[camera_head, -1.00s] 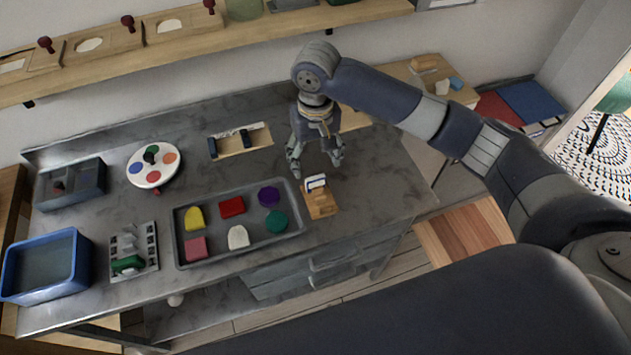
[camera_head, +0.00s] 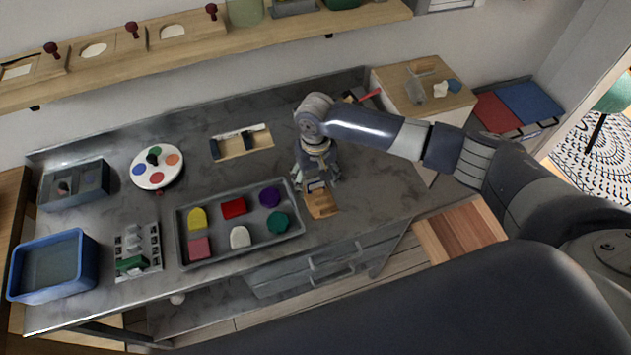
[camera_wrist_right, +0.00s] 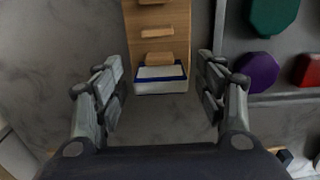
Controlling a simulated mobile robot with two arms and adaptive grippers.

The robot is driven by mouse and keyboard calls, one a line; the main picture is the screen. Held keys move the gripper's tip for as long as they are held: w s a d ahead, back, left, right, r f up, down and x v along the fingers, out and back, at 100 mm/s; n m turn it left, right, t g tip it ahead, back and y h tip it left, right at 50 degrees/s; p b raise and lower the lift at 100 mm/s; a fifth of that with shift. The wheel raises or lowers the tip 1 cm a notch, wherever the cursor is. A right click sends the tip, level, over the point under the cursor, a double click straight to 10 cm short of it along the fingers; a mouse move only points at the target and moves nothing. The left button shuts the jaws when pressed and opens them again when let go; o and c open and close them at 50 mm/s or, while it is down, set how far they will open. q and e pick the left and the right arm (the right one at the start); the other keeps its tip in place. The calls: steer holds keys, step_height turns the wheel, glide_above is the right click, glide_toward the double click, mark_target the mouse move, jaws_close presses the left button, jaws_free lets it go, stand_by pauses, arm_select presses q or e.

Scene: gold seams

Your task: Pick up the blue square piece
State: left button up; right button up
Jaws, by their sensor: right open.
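The blue square piece (camera_wrist_right: 160,86), pale with blue edges, sits at the near end of a small wooden stand (camera_wrist_right: 155,15) in the right wrist view. In the head view it shows partly between my fingers on the wooden stand (camera_head: 321,205), to the right of the grey tray. My right gripper (camera_wrist_right: 160,84) is open, with one finger on each side of the piece and a gap on both sides. In the head view the right gripper (camera_head: 316,178) hangs low over the back end of the stand. My left gripper is not in view.
A grey tray (camera_head: 240,252) with several coloured pieces lies just left of the stand. Farther left are a round colour palette (camera_head: 149,178), a grey rack (camera_head: 152,240) and a blue bin (camera_head: 50,293). A wooden tool holder (camera_head: 262,142) lies behind the tray.

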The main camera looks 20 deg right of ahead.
steer(key=c, duration=1.2)
steer(key=shift+r, duration=0.15)
